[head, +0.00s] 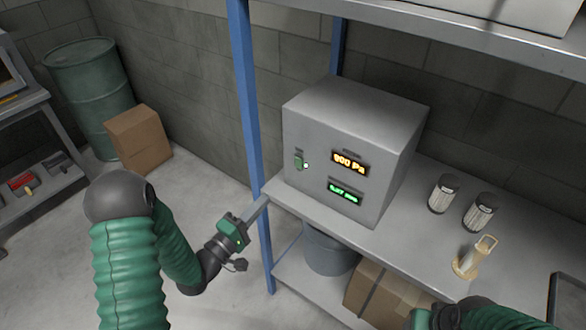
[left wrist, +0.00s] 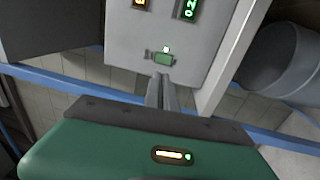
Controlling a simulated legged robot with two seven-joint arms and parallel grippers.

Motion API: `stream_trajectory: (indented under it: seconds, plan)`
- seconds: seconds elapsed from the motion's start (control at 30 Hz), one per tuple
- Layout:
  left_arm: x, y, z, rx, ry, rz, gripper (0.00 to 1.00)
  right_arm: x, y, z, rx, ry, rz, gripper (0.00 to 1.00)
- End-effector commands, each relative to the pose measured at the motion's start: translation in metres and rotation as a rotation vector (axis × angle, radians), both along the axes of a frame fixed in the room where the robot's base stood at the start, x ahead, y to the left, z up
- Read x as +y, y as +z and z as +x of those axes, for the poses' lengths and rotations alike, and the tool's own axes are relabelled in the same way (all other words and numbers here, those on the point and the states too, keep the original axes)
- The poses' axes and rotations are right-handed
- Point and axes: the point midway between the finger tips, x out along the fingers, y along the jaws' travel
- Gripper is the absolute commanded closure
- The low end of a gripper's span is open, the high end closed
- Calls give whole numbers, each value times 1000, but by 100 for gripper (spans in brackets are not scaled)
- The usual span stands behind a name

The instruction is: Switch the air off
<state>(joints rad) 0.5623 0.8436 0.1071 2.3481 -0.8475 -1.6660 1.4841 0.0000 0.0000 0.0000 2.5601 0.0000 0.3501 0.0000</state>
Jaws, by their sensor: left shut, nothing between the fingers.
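A grey metal box (head: 350,150) stands on the shelf, with an orange display (head: 349,163) reading about 900 Pa and a green display (head: 345,196) too blurred to read surely. The switch also shows in the left wrist view (left wrist: 163,59), just beyond my fingertips. My left gripper (head: 262,202) is shut and empty, left of and below the switch, apart from it. My right gripper (head: 432,317) is at the bottom edge, its fingers not clear.
A blue post (head: 246,90) stands close to my left gripper. Two canisters (head: 443,193) (head: 480,212) and a tan scoop-like object (head: 474,257) stand on the shelf (head: 405,225) to the right. A bucket (head: 328,250) and a carton (head: 385,295) are below. The floor at left is partly clear.

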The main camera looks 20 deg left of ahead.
Motion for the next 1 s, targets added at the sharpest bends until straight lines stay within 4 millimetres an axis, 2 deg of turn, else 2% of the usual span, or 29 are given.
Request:
stream_trajectory:
  seconds: [0.17,0.5,0.7,0.83,1.0]
  plan:
    - [-6,3,15,-1,-3,3,100,0,4,0,0,0,0,50]
    - [-31,13,83,-2,-3,3,100,0,15,0,0,0,0,50]
    - [-43,17,116,-1,-2,3,100,0,21,0,0,0,0,50]
    - [-47,18,128,-1,0,2,100,0,23,0,0,0,0,50]
    - [-48,17,131,1,0,3,100,0,23,0,0,0,0,50]
